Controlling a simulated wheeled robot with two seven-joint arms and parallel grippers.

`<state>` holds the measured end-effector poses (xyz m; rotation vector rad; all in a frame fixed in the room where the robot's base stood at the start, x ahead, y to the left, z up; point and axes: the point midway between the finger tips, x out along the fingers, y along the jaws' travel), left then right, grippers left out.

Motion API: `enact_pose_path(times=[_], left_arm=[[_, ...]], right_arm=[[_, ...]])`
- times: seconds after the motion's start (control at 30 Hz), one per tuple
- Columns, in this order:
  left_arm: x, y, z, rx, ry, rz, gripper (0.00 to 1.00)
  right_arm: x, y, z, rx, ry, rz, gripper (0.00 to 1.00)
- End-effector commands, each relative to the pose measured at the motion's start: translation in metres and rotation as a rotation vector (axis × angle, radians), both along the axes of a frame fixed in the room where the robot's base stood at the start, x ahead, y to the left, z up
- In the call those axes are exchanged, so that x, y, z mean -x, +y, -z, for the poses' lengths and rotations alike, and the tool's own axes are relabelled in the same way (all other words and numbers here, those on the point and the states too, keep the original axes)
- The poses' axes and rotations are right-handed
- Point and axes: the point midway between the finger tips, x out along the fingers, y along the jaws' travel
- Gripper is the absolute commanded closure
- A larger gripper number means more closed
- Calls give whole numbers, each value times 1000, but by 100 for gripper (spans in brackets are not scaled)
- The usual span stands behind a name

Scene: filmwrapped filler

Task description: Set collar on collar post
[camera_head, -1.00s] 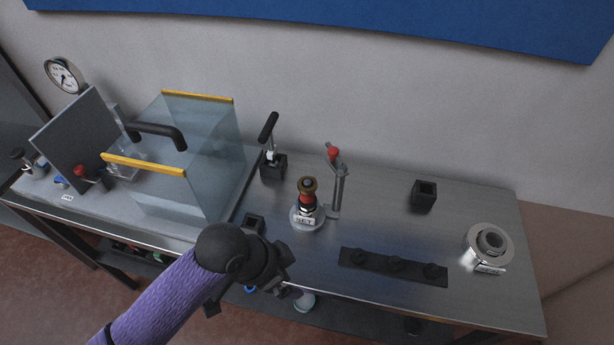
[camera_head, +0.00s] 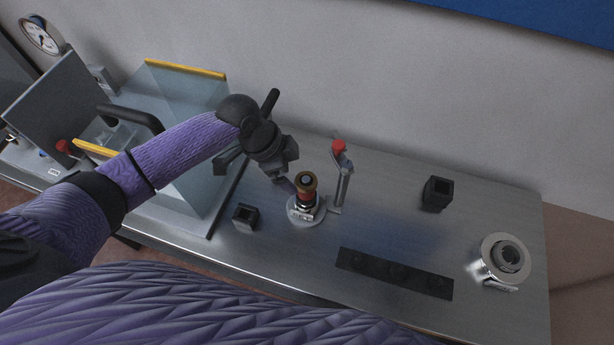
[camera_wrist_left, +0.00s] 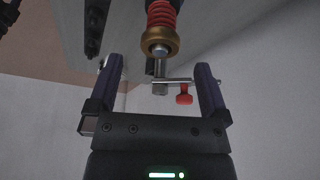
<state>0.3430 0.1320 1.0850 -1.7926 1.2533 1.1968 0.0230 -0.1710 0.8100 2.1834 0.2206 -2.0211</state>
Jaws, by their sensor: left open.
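A post-like piece (camera_head: 306,195) with a brass ring (camera_head: 307,180) at its top and a red part below stands upright on a round labelled base (camera_head: 301,215). The left wrist view shows a red spring (camera_wrist_left: 161,14) and the brass ring (camera_wrist_left: 160,42) ahead of the fingers. I cannot tell for certain which part is the collar and which the post. My left gripper (camera_head: 287,186) is just left of this piece; its open fingers (camera_wrist_left: 160,82) hold nothing. My right gripper is not in view.
A red-tipped lever (camera_head: 341,175) stands close right of the piece. A clear guard (camera_head: 190,110) is at left. Black square sockets (camera_head: 437,194) (camera_head: 245,218), a black rail (camera_head: 393,273) and a silver disc with a grey ring (camera_head: 490,260) are on the steel bench.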

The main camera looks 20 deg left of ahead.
Motion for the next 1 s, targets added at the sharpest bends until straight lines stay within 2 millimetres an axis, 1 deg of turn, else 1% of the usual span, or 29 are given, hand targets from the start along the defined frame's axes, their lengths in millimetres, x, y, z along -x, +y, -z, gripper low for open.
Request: enact_pose_path(times=[0.03, 0.1, 0.2, 0.3, 0.47, 0.5, 0.57, 0.6, 0.67, 0.7, 0.77, 0.8, 0.87, 0.9, 0.93, 1.0], left_arm=[[-2, -8, 8, 2, 2, 1, 0], [-6, -17, 19, 2, 1, 1, 0], [-8, -22, 34, 1, 2, 0, 0], [-9, -24, 38, 0, -1, 1, 0], [-9, -23, 38, 0, -1, 1, 0], [-9, -23, 38, 0, -1, 1, 8], [-9, -23, 37, 0, -1, 1, 21], [-9, -23, 37, 0, -1, 1, 30], [-9, -23, 37, 0, 0, 1, 42], [-9, -23, 37, 0, 0, 1, 51], [-9, -23, 37, 0, 0, 1, 64], [-9, -23, 37, 0, 0, 1, 72], [-9, -23, 37, 0, 0, 1, 85], [-9, -23, 37, 0, 0, 1, 93], [-9, -23, 37, 0, 0, 1, 100], [-9, -23, 37, 0, -2, 1, 100]], right_arm=[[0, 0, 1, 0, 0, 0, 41], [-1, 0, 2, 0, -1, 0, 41], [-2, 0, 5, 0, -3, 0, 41], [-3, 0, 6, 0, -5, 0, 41], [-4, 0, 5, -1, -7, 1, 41], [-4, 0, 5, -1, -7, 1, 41], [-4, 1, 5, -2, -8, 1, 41], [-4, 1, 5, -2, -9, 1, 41], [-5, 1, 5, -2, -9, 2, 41], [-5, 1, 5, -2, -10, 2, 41], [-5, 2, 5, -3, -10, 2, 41], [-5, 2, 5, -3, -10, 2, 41], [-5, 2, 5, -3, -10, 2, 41], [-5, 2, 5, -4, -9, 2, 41], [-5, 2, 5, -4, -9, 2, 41], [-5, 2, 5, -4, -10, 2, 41]])
